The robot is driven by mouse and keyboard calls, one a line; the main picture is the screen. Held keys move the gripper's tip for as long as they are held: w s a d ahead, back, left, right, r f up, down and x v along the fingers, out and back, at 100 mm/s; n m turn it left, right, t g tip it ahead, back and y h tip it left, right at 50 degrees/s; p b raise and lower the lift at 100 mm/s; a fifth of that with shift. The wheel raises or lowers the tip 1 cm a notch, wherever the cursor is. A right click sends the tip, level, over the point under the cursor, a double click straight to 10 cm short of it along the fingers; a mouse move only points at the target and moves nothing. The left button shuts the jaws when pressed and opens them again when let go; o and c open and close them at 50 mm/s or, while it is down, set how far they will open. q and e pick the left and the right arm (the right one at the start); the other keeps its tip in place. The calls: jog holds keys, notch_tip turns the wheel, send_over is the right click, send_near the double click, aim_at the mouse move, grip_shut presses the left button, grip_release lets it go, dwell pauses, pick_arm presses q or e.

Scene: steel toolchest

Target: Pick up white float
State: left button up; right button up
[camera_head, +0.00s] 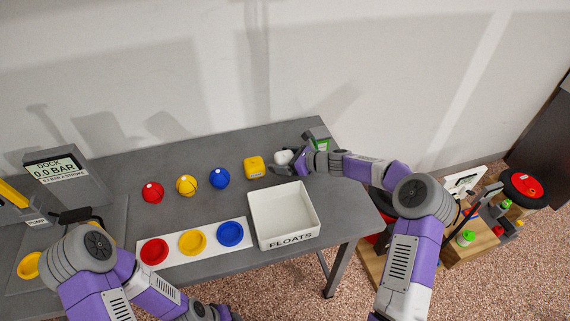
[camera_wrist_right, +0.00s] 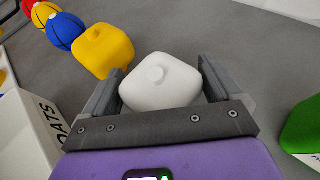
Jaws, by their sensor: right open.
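The white float (camera_head: 283,157), a rounded cube with a small knob, rests on the grey table, right of the yellow cube float (camera_head: 254,167). In the right wrist view the white float (camera_wrist_right: 160,83) sits between the two fingers of my right gripper (camera_wrist_right: 161,78), with small gaps visible at its sides. My right gripper (camera_head: 286,164) is open around it, and partly hides it in the head view. My left gripper (camera_head: 222,313) is low at the bottom edge of the head view; its jaws are not clear.
The white FLOATS bin (camera_head: 283,240) looks empty. Red (camera_head: 152,192), yellow (camera_head: 186,185) and blue (camera_head: 219,178) balls stand left of the floats, behind a white strip with coloured rings (camera_head: 143,253). A green item (camera_wrist_right: 304,130) lies right of my right gripper.

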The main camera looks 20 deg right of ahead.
jog(key=shift+w+a+f, duration=0.1)
jog(key=shift+w+a, duration=0.1)
jog(key=shift+w, duration=0.05)
jog(key=c, duration=0.7)
